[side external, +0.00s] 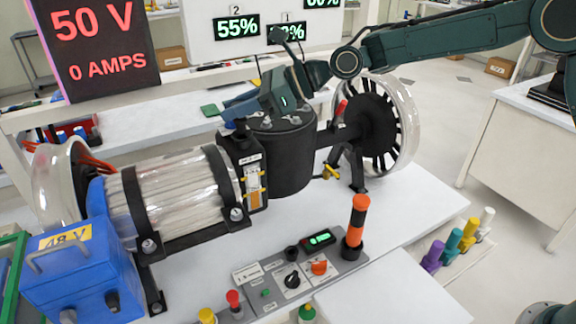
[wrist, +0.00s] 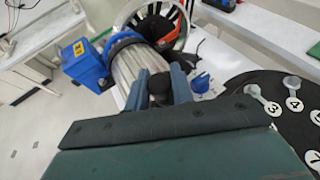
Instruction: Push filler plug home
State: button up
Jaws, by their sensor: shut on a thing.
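My gripper (wrist: 159,82) shows in the wrist view with its two blue fingers closed around a dark, round-ended piece, which looks like the filler plug (wrist: 159,88). In the side view my gripper (side external: 230,110) is tilted low over the left edge of the black round housing (side external: 283,160). The plug cannot be made out there, and its seat is hidden. The housing top, with numbered bolts, fills the right of the wrist view (wrist: 275,110). A small blue fitting (wrist: 201,83) stands just right of the fingers.
A clear ribbed cylinder (side external: 180,190) and a blue 48 V box (side external: 80,260) lie left of the housing. A spoked wheel (side external: 375,125) is at the right. A control panel (side external: 300,280) with an orange-black post (side external: 356,225) is in front. The white table's right side (side external: 425,200) is clear.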

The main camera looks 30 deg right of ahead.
aim_at(240, 122)
jog(key=shift+f, duration=1.6)
dwell(1.6)
jog(key=o, duration=1)
jog(key=shift+o, duration=0.2)
jog(key=shift+d+r, duration=0.1)
jog(key=shift+r, duration=0.05)
jog(key=v, duration=1.3)
jog(key=shift+s+d, duration=0.2)
